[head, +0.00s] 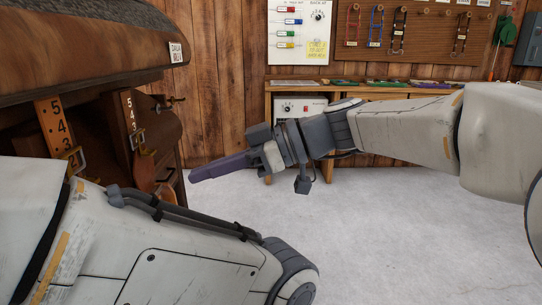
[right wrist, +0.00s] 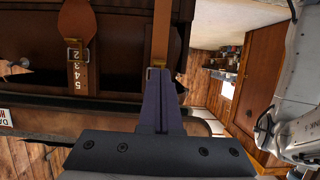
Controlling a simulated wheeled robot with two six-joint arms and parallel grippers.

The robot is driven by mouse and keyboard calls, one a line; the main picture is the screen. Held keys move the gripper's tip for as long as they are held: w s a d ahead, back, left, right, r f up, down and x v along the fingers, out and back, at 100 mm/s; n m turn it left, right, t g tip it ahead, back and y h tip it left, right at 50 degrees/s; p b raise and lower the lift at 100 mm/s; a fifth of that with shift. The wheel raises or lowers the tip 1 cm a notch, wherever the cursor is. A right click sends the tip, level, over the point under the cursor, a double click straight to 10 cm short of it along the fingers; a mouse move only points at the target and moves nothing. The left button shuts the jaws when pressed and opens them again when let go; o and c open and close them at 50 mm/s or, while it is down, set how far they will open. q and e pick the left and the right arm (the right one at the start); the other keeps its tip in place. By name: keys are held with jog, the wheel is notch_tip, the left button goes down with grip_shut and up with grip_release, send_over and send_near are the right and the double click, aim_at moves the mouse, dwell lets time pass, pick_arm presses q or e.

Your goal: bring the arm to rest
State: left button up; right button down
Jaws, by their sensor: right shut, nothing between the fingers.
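My right gripper (head: 195,175) reaches in from the right in the head view, its purple fingers pointing left toward the brown leather piece with straps. In the right wrist view its fingers (right wrist: 161,100) are together with nothing between them. They overlap a tan strap (right wrist: 161,35) and its buckle in the picture; I cannot tell whether they touch. My left arm crosses the lower left of the head view, and its gripper is out of view.
The large brown leather piece (head: 80,40) fills the left, with numbered buckled straps (head: 54,125). A wooden bench (head: 268,115) with a white box (head: 300,106) stands at the back wall, below a board (head: 420,60) of hanging straps. The pale floor (head: 400,220) looks clear.

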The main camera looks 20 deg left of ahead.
jog(key=w+d+f+m+t+h, duration=0.2)
jog(key=w+d+f+m+h, duration=0.1)
jog(key=d+f+m, duration=0.45)
jog(key=w+d+f+m+t+h, duration=0.3)
jog(key=d+f+m, duration=0.1)
jog(key=d+f, duration=0.6)
jog(key=s+d+f+m+t+h, duration=0.1)
jog(key=s+d+f+m+h, duration=0.15)
jog(key=d+f, duration=0.4)
jog(key=s+d+f+m+h, duration=0.1)
jog(key=d+f+m+h, duration=0.2)
jog(key=d, duration=0.6)
jog(key=s+d+f+m+t+h, duration=0.1)
jog(key=s+d+f+m+h, duration=0.1)
jog(key=d+f+m, duration=0.4)
jog(key=s+a+r+n+g+p, duration=0.1)
jog(key=s+a+r+n+p, duration=0.3)
jog(key=r, duration=0.3)
jog(key=s+a+r+n+g+y+p, duration=0.1)
jog(key=s+a+r+n+p, duration=0.1)
jog(key=s+a+r+p, duration=0.4)
jog(key=s+a+r+n+g+p, duration=0.1)
jog(key=s+a+r+n+p, duration=0.25)
jog(key=r, duration=0.45)
notch_tip(320, 180, up, 36)
jog(key=d+p, duration=0.1)
jog(key=p, duration=3.5)
jog(key=shift+s+m, duration=0.2)
jog(key=shift+m, duration=0.15)
